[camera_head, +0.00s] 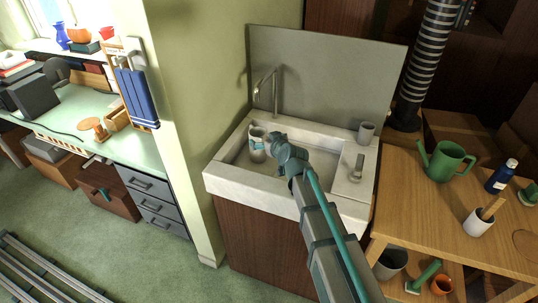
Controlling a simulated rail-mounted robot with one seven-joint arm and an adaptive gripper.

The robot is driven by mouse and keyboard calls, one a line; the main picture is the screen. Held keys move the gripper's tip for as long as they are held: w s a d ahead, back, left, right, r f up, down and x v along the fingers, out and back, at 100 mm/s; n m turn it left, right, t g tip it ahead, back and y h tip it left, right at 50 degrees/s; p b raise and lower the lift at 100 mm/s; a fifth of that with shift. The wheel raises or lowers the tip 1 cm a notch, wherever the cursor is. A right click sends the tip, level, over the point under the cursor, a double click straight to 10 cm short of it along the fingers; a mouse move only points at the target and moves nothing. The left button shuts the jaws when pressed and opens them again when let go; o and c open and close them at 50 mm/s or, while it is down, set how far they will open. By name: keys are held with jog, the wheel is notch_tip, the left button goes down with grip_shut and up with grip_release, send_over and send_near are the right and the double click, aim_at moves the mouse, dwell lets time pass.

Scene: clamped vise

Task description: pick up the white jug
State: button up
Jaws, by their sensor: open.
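The white jug (256,155) is a small pale vessel in the left part of the sink basin, near its back left corner. It looks upright. My gripper (261,144) is at the jug, reaching over the basin from the front right, and its teal parts overlap the jug's right side and middle. The jaws are open. The gripper hides part of the jug, and I cannot tell whether the fingers touch it or stand around it.
The white sink (215,182) has a raised rim, a tall faucet (266,85) behind the jug and a grey backsplash. A grey cup (366,132) stands on its right ledge. A wooden table (405,190) at right holds a green watering can (446,162). A green wall stands at left.

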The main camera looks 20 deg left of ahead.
aim_at(255, 131)
jog(key=shift+p+x, duration=2.2)
jog(key=shift+x, duration=3.15)
jog(key=shift+w+d+f, duration=0.1)
jog(key=shift+c, duration=0.2)
jog(key=c, duration=1.9)
